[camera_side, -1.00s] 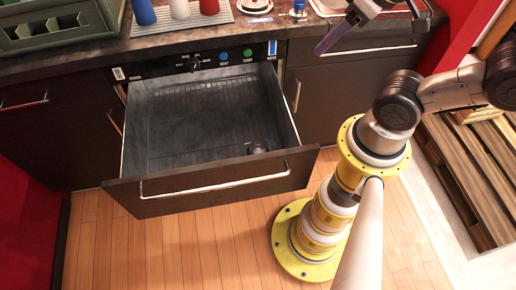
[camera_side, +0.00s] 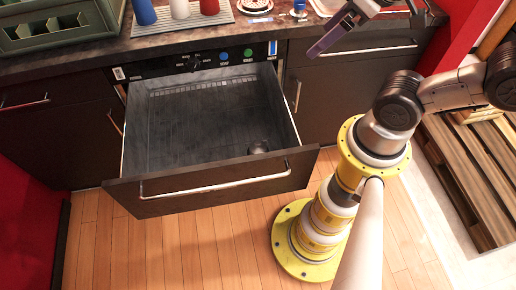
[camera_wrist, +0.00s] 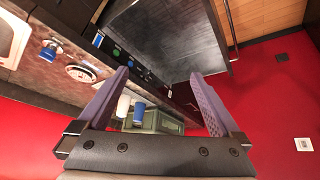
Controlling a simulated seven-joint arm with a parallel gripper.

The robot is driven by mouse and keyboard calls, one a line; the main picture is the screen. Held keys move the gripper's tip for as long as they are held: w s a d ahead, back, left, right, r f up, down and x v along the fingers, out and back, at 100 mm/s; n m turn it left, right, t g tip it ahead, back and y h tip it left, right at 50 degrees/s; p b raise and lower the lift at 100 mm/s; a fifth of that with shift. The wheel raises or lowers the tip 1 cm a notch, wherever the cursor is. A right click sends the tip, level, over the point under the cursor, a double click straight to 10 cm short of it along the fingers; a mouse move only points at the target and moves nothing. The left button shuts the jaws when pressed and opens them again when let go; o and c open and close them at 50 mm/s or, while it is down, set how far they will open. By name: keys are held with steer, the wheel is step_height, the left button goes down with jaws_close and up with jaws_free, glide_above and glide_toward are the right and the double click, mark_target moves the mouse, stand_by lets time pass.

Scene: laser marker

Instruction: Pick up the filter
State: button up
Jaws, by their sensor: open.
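A small dark round piece (camera_side: 258,147) sits on the floor of the open drawer (camera_side: 165,158), near its front right. It may be the filter, but it is too small and dark to tell. My gripper (camera_side: 338,22) is open and empty in the side view, above the counter's front edge, up and right of the drawer; its upper part is cut off by the frame. In the wrist view, its two purple fingers (camera_wrist: 159,75) are spread apart with nothing between them. The drawer also shows there (camera_wrist: 168,38), but the dark piece does not stand out.
A control panel (camera_side: 205,62) runs above the drawer. A wooden pallet (camera_side: 475,165) lies right.

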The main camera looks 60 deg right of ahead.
steer(key=w+r+n+t, duration=0.1)
steer(key=w+r+n, duration=0.1)
steer(key=w+n, duration=0.15)
steer(key=n+g, duration=0.7)
steer(key=n, duration=0.1)
glide_above(258, 142)
step_height(258, 142, down, 36)
step_height(258, 142, down, 8)
steer(key=shift+s+d+r, duration=0.1)
steer(key=shift+d, duration=0.05)
steer(key=shift+a+f, duration=0.2)
steer(key=shift+f, duration=2.75)
steer(key=shift+c, duration=0.2)
